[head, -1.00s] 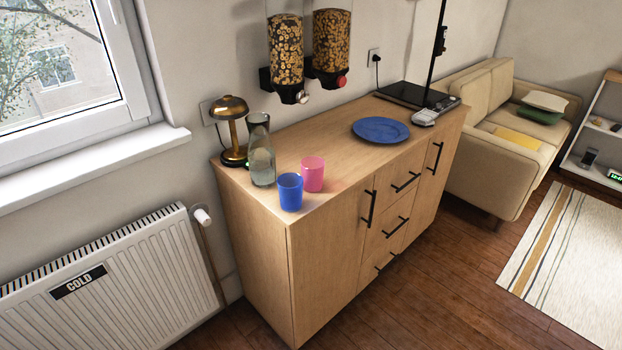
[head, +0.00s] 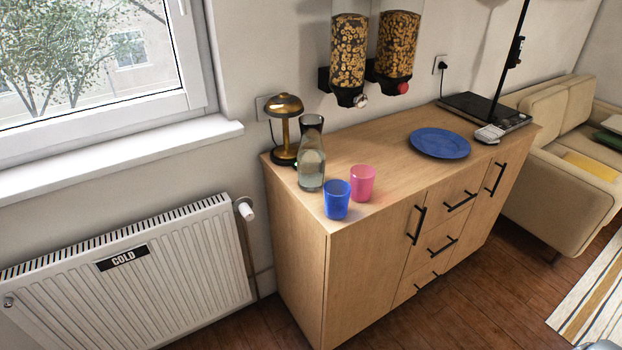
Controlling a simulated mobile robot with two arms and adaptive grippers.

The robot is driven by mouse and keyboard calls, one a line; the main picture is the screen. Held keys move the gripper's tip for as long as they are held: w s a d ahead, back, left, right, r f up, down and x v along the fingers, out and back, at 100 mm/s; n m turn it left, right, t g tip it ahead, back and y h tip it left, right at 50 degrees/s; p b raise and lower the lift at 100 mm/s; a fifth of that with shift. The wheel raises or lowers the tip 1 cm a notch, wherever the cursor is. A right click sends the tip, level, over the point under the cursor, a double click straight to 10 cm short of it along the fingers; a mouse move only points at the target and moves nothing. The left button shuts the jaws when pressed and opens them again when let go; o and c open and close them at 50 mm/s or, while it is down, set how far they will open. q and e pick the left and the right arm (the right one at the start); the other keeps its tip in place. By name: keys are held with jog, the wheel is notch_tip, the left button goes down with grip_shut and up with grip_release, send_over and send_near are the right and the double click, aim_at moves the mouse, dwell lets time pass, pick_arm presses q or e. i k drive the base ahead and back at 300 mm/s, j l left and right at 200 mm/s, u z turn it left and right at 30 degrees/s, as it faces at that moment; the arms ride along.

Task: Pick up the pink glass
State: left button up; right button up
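The pink glass (head: 363,184) stands upright on the wooden sideboard (head: 400,149), near its front left part. A blue glass (head: 337,200) stands just in front and to the left of it and hides a little of its lower left edge. A glass carafe (head: 311,157) stands behind and to the left of both glasses. Neither gripper can be made out in the head view. A small pale piece shows at the bottom right corner, too little to identify.
A brass lamp (head: 286,128) stands at the sideboard's back left corner. A blue plate (head: 440,143) lies farther right. Two cereal dispensers (head: 350,55) hang on the wall above. A radiator (head: 130,270) is at the left, a sofa (head: 560,170) at the right. Wooden floor is free in front.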

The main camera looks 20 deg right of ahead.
aim_at(363, 176)
jog(key=l+u, duration=0.25)
jog(key=l, duration=0.25)
jog(key=l+u, duration=0.2)
jog(key=l, duration=0.35)
jog(key=l+u, duration=0.25)
jog(key=l, duration=0.25)
jog(key=k+l+u, duration=0.2)
jog(key=l, duration=0.3)
jog(key=l+u, duration=0.25)
jog(key=l, duration=0.3)
